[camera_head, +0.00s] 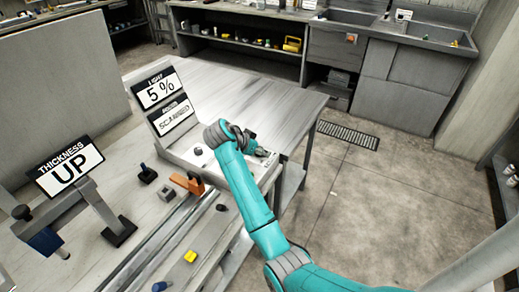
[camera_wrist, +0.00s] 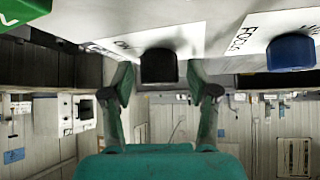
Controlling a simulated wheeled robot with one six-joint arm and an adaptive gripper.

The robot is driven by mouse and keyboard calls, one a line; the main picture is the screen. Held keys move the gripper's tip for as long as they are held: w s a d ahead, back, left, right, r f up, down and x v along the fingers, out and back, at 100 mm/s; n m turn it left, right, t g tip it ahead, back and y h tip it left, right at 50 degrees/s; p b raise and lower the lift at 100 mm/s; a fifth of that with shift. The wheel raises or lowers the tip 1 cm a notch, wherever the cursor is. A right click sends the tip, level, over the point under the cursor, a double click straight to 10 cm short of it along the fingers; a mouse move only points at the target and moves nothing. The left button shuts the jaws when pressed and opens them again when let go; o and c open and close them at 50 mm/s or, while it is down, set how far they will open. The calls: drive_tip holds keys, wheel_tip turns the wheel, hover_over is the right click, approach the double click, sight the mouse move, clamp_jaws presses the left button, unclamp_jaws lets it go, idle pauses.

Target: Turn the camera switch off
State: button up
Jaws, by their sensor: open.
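The grey console (camera_head: 184,155) stands on the bench, with a "LIGHT 5%" sign (camera_head: 157,91) and a second, hard-to-read sign (camera_head: 171,118) at its back. My gripper (camera_head: 262,153) is at the console's right end. In the wrist view a black knob or switch (camera_wrist: 158,66) is on a white labelled panel (camera_wrist: 215,32); its label is only partly readable. My open gripper (camera_wrist: 161,84) has one finger on either side of the black knob, with visible gaps. A blue knob (camera_wrist: 290,52) beside a "FOCUS" label is to the right. The camera switch's setting cannot be read.
A "THICKNESS UP" sign (camera_head: 66,166) on a stand is at the left. An orange block (camera_head: 188,184) and a yellow piece (camera_head: 190,256) are near the rail. The bench top behind the console (camera_head: 250,90) is clear. The floor at right (camera_head: 400,190) is open.

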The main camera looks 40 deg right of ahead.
clamp_jaws()
drive_tip(key=shift+n, duration=0.3)
drive_tip(key=n+t+y, duration=0.1)
drive_tip(key=n+t, duration=0.2)
drive_tip(key=shift+n, duration=0.4)
drive_tip(key=n+t+y, duration=0.2)
drive_tip(key=n+t, duration=0.1)
drive_tip(key=n, duration=0.1)
drive_tip(key=shift+n, duration=0.3)
drive_tip(key=n+t+y, duration=0.1)
drive_tip(key=n+y, duration=0.2)
drive_tip(key=n, duration=0.1)
drive_tip(key=shift+t, duration=0.4)
drive_tip(key=shift+a+n+y, duration=0.1)
drive_tip(key=shift+n+y, duration=1.7)
drive_tip(key=shift+n, duration=0.6)
